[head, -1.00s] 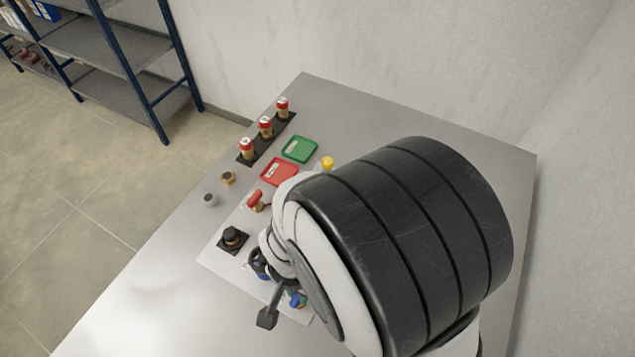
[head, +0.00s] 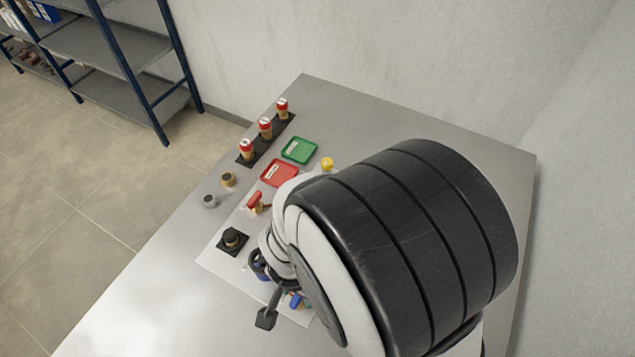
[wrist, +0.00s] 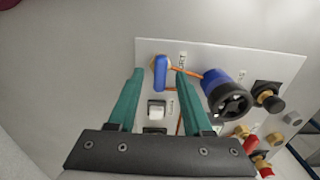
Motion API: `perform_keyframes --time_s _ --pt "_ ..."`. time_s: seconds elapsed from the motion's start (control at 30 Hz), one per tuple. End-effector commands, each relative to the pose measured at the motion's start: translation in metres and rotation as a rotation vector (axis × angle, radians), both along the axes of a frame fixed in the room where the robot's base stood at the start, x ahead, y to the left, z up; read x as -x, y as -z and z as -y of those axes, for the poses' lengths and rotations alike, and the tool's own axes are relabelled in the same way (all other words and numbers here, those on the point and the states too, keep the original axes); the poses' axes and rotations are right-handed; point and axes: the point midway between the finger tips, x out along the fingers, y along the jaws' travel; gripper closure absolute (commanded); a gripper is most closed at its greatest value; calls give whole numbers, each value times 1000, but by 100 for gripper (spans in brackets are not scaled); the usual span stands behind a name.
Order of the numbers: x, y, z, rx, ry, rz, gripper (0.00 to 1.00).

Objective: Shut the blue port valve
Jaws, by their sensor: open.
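The blue port valve's handle (wrist: 161,73) is an elongated blue lever on a brassy stem at one edge of the white panel (wrist: 220,55). Thin copper-coloured pipes run beside it. In the head view the blue valve (head: 297,300) is partly hidden by my wrist. My gripper (wrist: 160,71) is open, with one green finger on each side of the blue handle in the wrist view. I cannot tell whether either finger touches it. In the head view, one dark part of my gripper (head: 266,318) shows left of the valve.
A blue body with a black handwheel (wrist: 228,97) stands close right of the fingers. A white switch (wrist: 156,110) shows between the fingers. A black knob (head: 232,238), red lever (head: 255,201), red tray (head: 279,173) and green tray (head: 299,150) lie farther up the table.

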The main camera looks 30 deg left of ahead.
Motion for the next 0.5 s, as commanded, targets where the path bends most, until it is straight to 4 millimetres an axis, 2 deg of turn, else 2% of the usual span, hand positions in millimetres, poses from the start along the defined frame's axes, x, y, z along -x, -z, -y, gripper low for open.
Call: perform_keyframes --time_s 0.07,0.17,0.4,0.5 --pt "-1 -9 -1 -5 0 3 50" --pt "-1 -33 -2 -8 0 5 50" --pt "-1 -111 -2 -9 0 6 50" --pt "-1 -134 -1 -7 0 4 50"
